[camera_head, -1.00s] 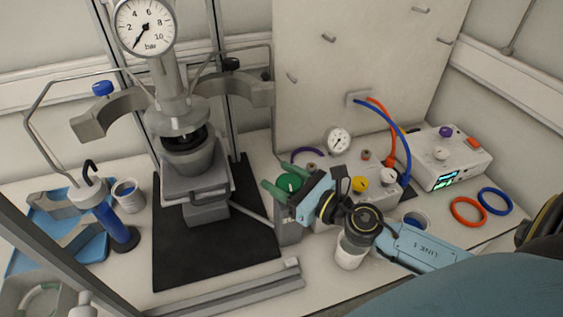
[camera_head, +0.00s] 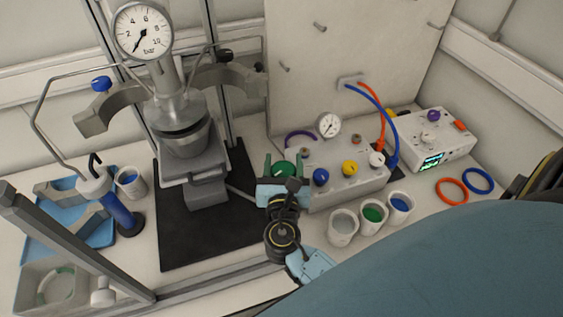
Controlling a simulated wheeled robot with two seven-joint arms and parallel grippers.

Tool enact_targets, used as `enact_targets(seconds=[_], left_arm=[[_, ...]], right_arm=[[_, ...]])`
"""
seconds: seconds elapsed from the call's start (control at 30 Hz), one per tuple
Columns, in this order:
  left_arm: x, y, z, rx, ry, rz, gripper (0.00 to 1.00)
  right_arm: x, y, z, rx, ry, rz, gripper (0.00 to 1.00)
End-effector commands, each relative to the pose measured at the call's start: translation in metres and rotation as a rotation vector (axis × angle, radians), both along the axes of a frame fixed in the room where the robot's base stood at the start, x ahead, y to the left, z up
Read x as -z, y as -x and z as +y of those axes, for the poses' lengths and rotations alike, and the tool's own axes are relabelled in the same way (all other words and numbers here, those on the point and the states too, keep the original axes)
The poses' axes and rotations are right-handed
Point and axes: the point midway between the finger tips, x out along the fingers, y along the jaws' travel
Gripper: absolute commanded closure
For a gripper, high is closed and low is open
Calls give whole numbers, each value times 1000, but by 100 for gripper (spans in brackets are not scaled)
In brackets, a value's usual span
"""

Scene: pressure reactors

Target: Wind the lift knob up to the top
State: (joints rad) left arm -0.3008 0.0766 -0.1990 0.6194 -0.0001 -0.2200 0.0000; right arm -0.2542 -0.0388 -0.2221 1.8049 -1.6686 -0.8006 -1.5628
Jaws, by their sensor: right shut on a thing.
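The green lift knob (camera_head: 284,169) sits at the front right of the reactor stand, on the end of a rod (camera_head: 241,192) that runs from the lift. My right gripper (camera_head: 285,166) has its green fingers on either side of the knob and is shut on it. The lift platform (camera_head: 194,168) carries a grey vessel (camera_head: 189,142) under the reactor head (camera_head: 181,113). The vessel rim is close below the head; I cannot tell whether they touch. My left gripper is not in view.
A valve box (camera_head: 345,186) with coloured knobs stands just right of my right gripper. Three cups, including a green-filled one (camera_head: 373,214), stand in front of it. A blue tray (camera_head: 62,211) is at left. The black mat (camera_head: 215,240) has bare room in front.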

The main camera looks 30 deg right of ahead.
Motion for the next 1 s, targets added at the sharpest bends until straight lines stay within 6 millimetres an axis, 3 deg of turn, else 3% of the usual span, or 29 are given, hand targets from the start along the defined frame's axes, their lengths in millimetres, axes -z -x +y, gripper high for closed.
enact_targets(seconds=[0.5,1.0], left_arm=[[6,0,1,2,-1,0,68],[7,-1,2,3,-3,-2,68]], right_arm=[[0,4,-4,364,-2,0,69],[0,6,-6,445,-1,-1,69]])
